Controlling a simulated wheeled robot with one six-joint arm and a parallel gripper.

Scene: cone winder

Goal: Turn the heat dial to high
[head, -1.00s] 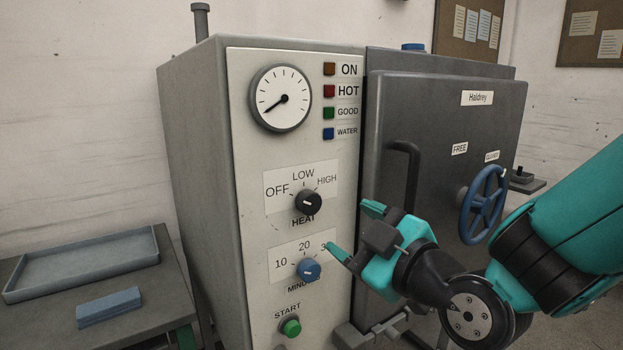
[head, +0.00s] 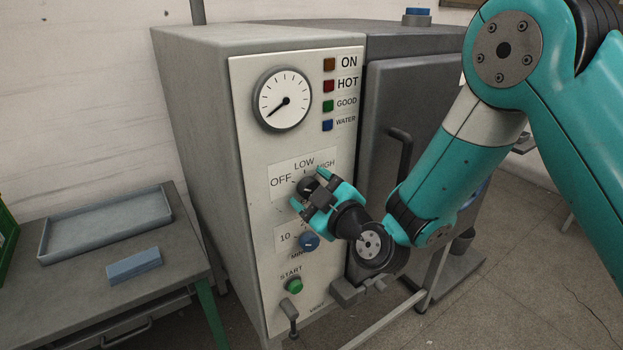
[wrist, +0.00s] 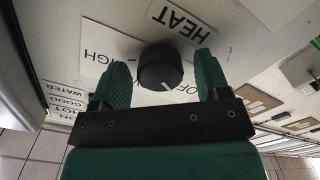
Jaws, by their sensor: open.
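The heat dial (head: 305,186) is a dark round knob on the pale front panel, below the gauge. OFF, LOW and HIGH are printed around it; my gripper partly covers HIGH in the head view. In the wrist view the dial (wrist: 160,67) shows a white mark near its lower edge, on the side of the partly hidden OFF lettering; its exact setting is hard to tell. My gripper (head: 310,188) is open at the dial. In the wrist view my gripper (wrist: 162,78) has one finger on each side of the dial, with gaps visible.
The blue minutes dial (head: 309,242) and green start button (head: 294,285) sit below. A dark door handle (head: 400,160) sticks out to the right. A table with a grey tray (head: 55,236) and a blue block (head: 134,265) stands to the left.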

